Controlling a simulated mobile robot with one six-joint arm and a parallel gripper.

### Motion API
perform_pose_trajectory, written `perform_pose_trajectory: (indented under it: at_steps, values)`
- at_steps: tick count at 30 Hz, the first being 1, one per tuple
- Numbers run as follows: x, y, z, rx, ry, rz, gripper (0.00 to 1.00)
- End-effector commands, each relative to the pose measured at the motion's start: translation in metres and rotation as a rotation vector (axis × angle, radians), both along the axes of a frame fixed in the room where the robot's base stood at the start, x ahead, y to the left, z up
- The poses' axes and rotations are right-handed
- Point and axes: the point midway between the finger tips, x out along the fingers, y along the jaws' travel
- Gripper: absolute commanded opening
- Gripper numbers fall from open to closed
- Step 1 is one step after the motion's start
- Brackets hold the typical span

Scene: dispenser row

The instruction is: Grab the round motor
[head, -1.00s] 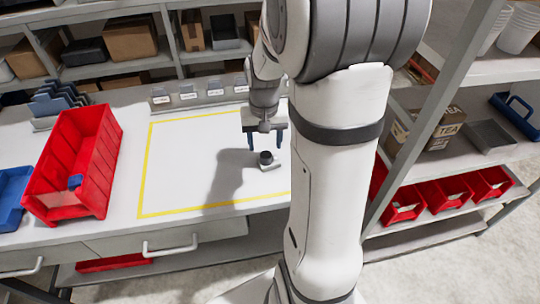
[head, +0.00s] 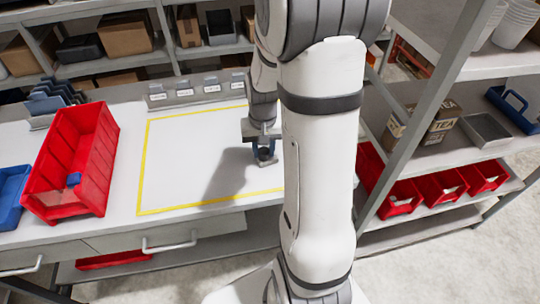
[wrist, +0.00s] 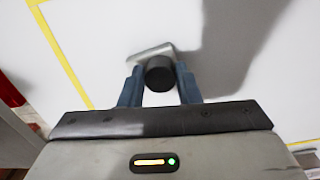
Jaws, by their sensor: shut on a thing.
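The round motor is a dark, short cylinder with a grey metal part beside it, on the white table top inside the yellow outline. In the wrist view its black round top (wrist: 160,73) sits between the blue fingers of my gripper (wrist: 159,84), and the grey part (wrist: 150,52) shows just beyond. In the head view the motor (head: 264,153) is small and partly covered by my gripper (head: 263,155). My gripper points down and is shut on the motor, at table level. I cannot tell whether the motor touches the table.
A red bin (head: 77,160) holding a small blue item stands left on the table, with a blue tray (head: 12,197) beside it. Labelled holders (head: 196,92) line the back edge. The yellow-outlined area (head: 185,160) left of my gripper is clear. A shelf post (head: 430,115) stands right.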

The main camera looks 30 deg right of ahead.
Motion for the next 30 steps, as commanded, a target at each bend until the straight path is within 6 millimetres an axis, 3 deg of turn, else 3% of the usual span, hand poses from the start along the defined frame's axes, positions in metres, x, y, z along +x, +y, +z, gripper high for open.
perform_pose_trajectory:
  at_steps: [8, 17, 30]
  values:
    - [0.000, 0.000, 0.000, 0.000, 0.000, 0.001, 0.01]
    - [0.001, 0.000, 0.007, -0.001, -0.002, 0.001, 0.01]
    - [0.001, 0.000, 0.086, -0.002, -0.005, 0.002, 0.01]
